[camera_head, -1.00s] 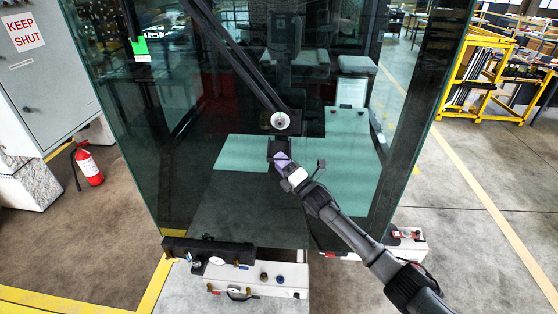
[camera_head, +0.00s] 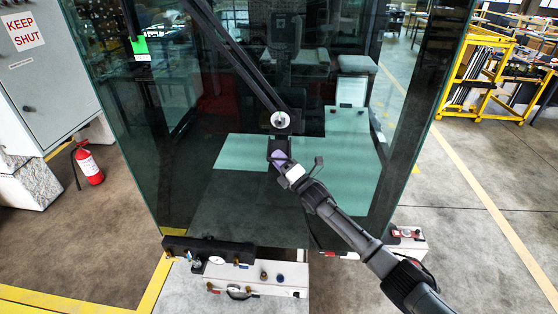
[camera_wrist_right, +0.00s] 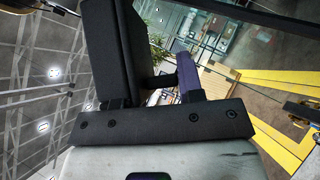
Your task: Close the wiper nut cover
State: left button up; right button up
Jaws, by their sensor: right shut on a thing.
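The dark wiper arm (camera_head: 235,55) runs down the glass to its round silver nut (camera_head: 280,121). The wiper nut cover (camera_head: 278,145) is a dark flap hanging below the nut, swung away, so the nut is bare. My right gripper (camera_head: 280,158) is at the cover's lower part and shut on it; a purple finger pad shows against the dark cover. In the right wrist view, the purple finger (camera_wrist_right: 187,78) stands on the right and a large black block fills the left; finger and cover are hard to separate there. My left gripper is not in view.
The big glass pane (camera_head: 240,190) stands behind the wiper. A white case (camera_head: 260,280) with a black bar lies below it. A grey cabinet (camera_head: 40,75) and a red extinguisher (camera_head: 88,165) are at left, a yellow rack (camera_head: 490,75) at right. Floor at right is largely open.

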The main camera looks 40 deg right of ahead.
jog(key=shift+f, duration=0.15)
grip_shut()
jog(key=shift+p, duration=0.35)
